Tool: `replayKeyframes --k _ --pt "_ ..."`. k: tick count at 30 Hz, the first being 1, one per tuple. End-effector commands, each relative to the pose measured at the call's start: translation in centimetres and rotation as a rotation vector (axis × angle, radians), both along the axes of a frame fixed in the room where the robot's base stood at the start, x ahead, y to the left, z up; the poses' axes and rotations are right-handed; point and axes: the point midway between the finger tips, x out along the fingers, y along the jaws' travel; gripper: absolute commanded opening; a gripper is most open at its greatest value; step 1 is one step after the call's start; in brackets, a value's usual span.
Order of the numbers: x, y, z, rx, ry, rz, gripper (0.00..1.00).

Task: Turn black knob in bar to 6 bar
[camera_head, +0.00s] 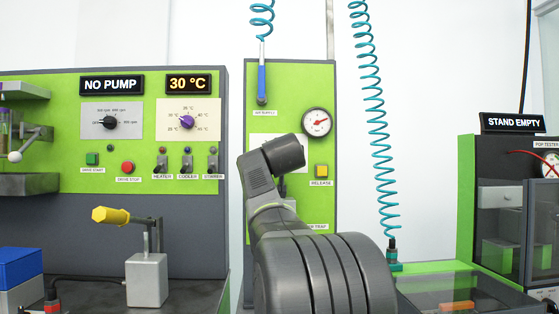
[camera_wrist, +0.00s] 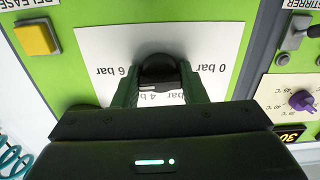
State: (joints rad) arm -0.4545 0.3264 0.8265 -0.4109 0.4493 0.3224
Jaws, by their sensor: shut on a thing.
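The black knob (camera_wrist: 158,68) sits on a white scale plate (camera_wrist: 215,45) in the wrist view, which shows the panel upside down. The plate has printed marks for 0 bar, 4 bar and 6 bar. My gripper (camera_wrist: 159,77) is shut on the knob, with one dark green finger at each side of it. In the head view my arm hides the knob and the gripper, and only part of the scale plate (camera_head: 262,139) shows. A round gauge (camera_head: 317,122) with a red needle is above right of my arm.
A yellow release button (camera_head: 321,171) is right of my arm, also in the wrist view (camera_wrist: 37,38). A purple temperature knob (camera_head: 187,122) and several switches are on the left panel. A teal coiled hose (camera_head: 378,150) hangs at the right. A yellow-handled lever (camera_head: 110,216) stands front left.

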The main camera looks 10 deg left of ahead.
Motion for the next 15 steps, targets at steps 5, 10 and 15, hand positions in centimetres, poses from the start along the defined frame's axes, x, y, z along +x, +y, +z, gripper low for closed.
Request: replayKeyframes --k 5,10,15 --pt "0.11 0.05 -0.43 0.043 0.021 -0.001 0.15" --pt "0.12 0.05 -0.43 0.061 0.027 0.0 0.15" --pt "0.13 0.07 -0.44 0.064 0.028 0.0 0.16"
